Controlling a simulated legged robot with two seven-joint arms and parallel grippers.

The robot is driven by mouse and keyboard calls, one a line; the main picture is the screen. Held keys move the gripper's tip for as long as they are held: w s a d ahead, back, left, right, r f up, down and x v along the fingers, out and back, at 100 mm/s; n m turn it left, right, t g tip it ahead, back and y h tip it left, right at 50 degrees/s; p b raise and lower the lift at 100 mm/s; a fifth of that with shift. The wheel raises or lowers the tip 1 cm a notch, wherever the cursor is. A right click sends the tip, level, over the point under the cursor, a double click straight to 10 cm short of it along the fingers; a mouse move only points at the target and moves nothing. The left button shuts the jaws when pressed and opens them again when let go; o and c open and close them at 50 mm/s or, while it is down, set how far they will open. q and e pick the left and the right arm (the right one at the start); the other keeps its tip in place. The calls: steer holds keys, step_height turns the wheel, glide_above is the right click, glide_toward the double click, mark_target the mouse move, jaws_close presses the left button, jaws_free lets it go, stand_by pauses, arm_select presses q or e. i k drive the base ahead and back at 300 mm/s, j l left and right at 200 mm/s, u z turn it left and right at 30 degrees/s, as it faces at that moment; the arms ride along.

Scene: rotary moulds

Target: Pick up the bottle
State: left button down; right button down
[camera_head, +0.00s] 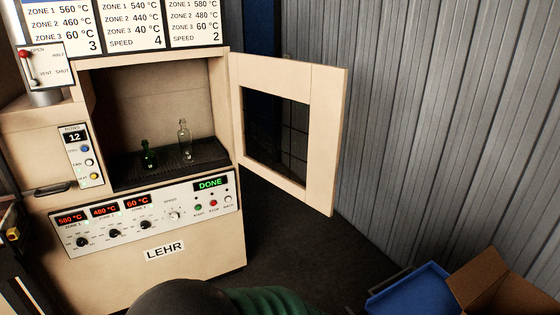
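Two bottles stand upright inside the open lehr (152,249), on its dark ribbed floor (207,155). One is a short green bottle (149,157) at the left. The other is a taller clear bottle (185,142) to its right, a small gap apart. The frame does not show which bottle the task means. Neither of my grippers is in view. No gripper is seen near the bottles.
The lehr's framed door (322,140) stands swung open to the right. Its control panel (150,213) below the opening reads DONE. A blue crate (415,293) and an open cardboard box (497,285) are at the lower right. A corrugated wall (440,120) bounds the right.

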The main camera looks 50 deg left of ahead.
mark_target(184, 135)
steer(key=u, duration=2.35)
steer(key=i+j+u, duration=0.2)
steer(key=i, duration=0.45)
steer(key=i+l+u, duration=0.2)
steer(key=i, duration=0.45)
steer(key=i+l+u, duration=0.2)
steer(key=i, duration=0.45)
steer(key=i+j, duration=0.05)
steer(key=j, duration=0.05)
